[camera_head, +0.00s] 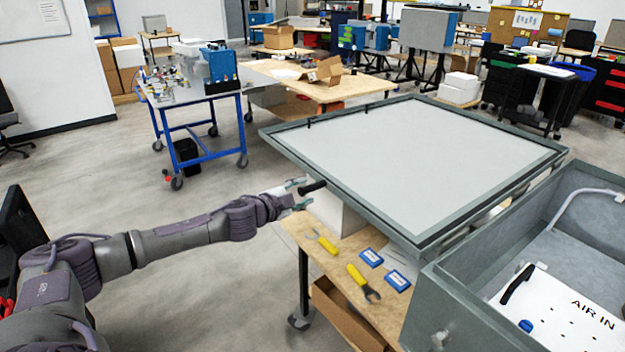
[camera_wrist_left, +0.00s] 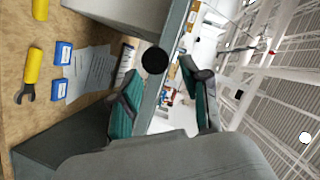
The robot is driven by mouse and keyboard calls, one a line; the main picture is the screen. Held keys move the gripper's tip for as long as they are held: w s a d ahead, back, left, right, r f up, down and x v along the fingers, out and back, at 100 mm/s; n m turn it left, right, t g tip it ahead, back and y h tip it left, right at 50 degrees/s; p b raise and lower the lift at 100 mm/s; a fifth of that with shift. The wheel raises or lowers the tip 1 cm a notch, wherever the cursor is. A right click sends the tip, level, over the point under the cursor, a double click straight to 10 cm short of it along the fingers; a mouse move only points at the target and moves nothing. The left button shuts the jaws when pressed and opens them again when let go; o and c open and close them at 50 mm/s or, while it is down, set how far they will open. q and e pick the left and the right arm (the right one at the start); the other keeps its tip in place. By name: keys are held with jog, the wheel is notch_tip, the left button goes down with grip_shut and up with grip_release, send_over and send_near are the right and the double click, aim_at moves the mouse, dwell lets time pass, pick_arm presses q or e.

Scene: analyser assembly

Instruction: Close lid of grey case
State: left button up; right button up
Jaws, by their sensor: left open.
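The grey case (camera_head: 455,300) stands at the lower right with its inside showing. Its lid (camera_head: 430,150) is open, swung out to the left over the wooden table, its pale inner face up. A black handle (camera_head: 313,187) sticks out of the lid's near left edge; its round end (camera_wrist_left: 155,60) shows in the left wrist view. My left gripper (camera_head: 299,194) is open at this handle. In the left wrist view its teal fingers (camera_wrist_left: 166,98) are spread on either side of the lid's edge, with the handle end just beyond; contact cannot be told. My right gripper is out of view.
Yellow tools (camera_head: 358,274) and blue boxes (camera_head: 371,257) lie on the wooden table (camera_head: 330,268) under the lid. A white panel (camera_head: 560,305) marked AIR IN sits inside the case. A blue cart (camera_head: 200,100) stands behind, with open floor between.

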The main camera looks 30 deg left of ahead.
aim_at(307, 190)
pick_arm(q)
jog(key=shift+p+x, duration=0.6)
jog(key=shift+x, duration=1.95)
jog(key=shift+f, duration=0.1)
grip_shut()
